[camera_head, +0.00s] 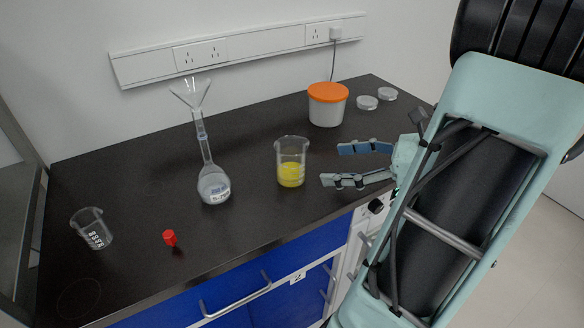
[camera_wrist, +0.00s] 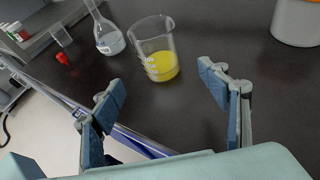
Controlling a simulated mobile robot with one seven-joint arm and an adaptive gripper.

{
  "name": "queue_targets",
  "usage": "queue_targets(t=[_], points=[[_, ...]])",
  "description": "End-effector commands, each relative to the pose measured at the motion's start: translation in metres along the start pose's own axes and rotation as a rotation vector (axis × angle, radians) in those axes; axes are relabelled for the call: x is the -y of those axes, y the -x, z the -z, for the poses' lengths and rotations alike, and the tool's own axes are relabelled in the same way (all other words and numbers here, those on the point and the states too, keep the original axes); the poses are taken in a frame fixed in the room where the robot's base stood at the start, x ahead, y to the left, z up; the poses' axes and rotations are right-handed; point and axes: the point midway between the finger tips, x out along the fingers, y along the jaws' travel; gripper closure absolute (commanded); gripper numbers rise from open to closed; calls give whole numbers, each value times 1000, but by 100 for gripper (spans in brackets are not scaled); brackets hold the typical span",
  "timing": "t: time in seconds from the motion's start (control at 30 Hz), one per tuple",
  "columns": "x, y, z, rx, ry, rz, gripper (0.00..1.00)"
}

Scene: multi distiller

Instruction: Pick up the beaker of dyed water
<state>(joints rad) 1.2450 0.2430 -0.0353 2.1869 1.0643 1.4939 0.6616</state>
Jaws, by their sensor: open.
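The beaker of dyed water (camera_head: 290,172) stands upright on the black bench, a clear glass beaker with yellow liquid in its lower part. In the wrist view the beaker (camera_wrist: 158,62) stands ahead of my fingers, near the middle between them. My gripper (camera_head: 333,165) is to the right of the beaker with its two blue-padded fingers apart and pointing toward it. In the wrist view my gripper (camera_wrist: 161,92) is open with nothing between the fingertips. The fingers look apart from the glass.
A volumetric flask (camera_head: 213,185) with a funnel stands left of the beaker. A red stopper (camera_head: 170,238) and an empty beaker (camera_head: 92,230) are further left. A white tub with an orange lid (camera_head: 328,105) and two small dishes (camera_head: 368,103) are behind. The bench's front edge is close.

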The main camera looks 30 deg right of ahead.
Motion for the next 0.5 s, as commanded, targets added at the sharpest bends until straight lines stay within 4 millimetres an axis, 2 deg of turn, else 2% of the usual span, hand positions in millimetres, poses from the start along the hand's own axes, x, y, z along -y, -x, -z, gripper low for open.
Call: queue_targets(t=[0.23,0.5], points=[[-1,-39,1,2,0,-3,31],[-1,-62,2,-1,1,-2,31]])
